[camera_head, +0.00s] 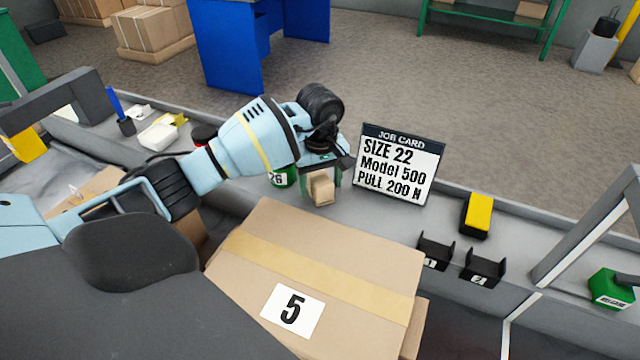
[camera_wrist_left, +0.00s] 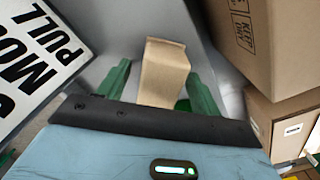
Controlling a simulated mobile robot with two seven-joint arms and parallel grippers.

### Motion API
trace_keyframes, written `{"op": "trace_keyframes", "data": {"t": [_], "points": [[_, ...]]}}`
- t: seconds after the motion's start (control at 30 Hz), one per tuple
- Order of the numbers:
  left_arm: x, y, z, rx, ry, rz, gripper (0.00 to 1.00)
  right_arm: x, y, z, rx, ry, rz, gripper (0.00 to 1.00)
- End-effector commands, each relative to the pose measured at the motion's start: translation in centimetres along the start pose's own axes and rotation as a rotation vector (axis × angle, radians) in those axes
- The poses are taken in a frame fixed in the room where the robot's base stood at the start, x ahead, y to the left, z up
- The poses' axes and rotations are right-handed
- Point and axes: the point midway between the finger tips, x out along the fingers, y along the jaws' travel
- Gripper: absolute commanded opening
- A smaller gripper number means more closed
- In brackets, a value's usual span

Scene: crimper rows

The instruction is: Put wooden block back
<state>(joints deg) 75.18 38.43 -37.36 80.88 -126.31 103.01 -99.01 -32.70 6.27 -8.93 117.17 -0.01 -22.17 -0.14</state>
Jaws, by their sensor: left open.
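A small light-brown wooden block (camera_head: 321,189) stands on the grey bench, just in front of the job card (camera_head: 398,166). My left gripper (camera_head: 322,192) points down over the block from above. In the left wrist view the block (camera_wrist_left: 163,72) sits between the two green fingers of the left gripper (camera_wrist_left: 160,88), with a gap showing beside the left finger. The gripper is open; I cannot tell whether the right finger touches the block. My right gripper is out of view.
A large cardboard box (camera_head: 345,240) marked 5 stands close in front of the block. A green can (camera_head: 284,177) marked 26 is just left. Two black holders (camera_head: 434,252) and a yellow-black block (camera_head: 477,215) are to the right.

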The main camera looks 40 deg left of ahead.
Motion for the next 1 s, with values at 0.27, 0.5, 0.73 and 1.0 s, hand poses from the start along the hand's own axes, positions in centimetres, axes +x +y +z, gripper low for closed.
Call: {"op": "trace_keyframes", "data": {"t": [0.27, 0.5, 0.73, 1.0], "points": [[-5.7, 0.0, -0.1, 0.0, 0.004, 0.002, 0.65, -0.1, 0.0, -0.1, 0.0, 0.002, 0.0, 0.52], [-9.5, 0.0, -0.1, -0.001, 0.003, 0.0, 0.65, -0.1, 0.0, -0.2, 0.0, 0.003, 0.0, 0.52], [-10.8, 0.0, 0.0, 0.0, 0.001, -0.002, 0.65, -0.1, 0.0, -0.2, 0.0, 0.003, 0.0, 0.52], [-10.9, 0.0, 0.0, 0.0, 0.0, -0.002, 0.65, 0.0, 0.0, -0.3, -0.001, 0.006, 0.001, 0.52]]}}
